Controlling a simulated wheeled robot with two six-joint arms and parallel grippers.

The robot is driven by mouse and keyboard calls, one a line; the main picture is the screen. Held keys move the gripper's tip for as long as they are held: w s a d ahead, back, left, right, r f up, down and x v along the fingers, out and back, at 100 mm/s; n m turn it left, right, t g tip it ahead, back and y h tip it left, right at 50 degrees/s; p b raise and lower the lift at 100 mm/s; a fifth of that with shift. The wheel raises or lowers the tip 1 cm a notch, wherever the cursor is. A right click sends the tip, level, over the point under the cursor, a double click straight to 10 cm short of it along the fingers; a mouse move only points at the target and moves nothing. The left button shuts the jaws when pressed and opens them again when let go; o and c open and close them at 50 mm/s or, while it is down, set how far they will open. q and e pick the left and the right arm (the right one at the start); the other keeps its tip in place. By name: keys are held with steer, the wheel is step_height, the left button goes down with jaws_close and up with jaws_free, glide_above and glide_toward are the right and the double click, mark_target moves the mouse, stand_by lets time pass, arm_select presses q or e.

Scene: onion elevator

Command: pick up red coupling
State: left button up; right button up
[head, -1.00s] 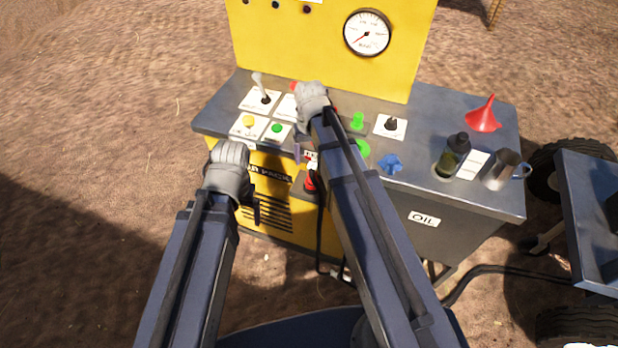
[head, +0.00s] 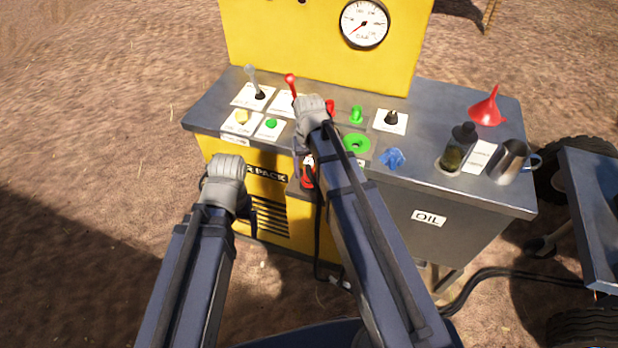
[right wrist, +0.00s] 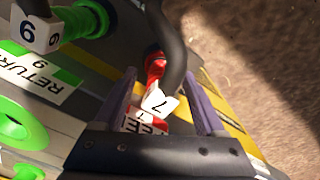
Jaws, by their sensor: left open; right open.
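The red coupling (head: 307,180) is at the front of the power pack, below my right wrist and partly hidden by my right arm. In the right wrist view the red coupling (right wrist: 154,66) has a black hose and a white tag numbered 7 (right wrist: 161,102). My right gripper (right wrist: 165,100) is open, with a purple finger on each side of the tag and coupling. I cannot tell whether the fingers touch it. My left gripper (head: 250,210) is open and empty in front of the yellow panel, to the left of the coupling.
A green coupling tagged 6 (right wrist: 92,18) and a green ring (right wrist: 20,125) lie left of the right gripper. The deck holds levers, buttons, a blue rag (head: 392,158), a bottle (head: 458,150), a metal jug (head: 508,160) and a red funnel (head: 487,108).

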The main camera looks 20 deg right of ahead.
steer(key=shift+f, duration=0.1)
jaws_close()
stand_by(0.6)
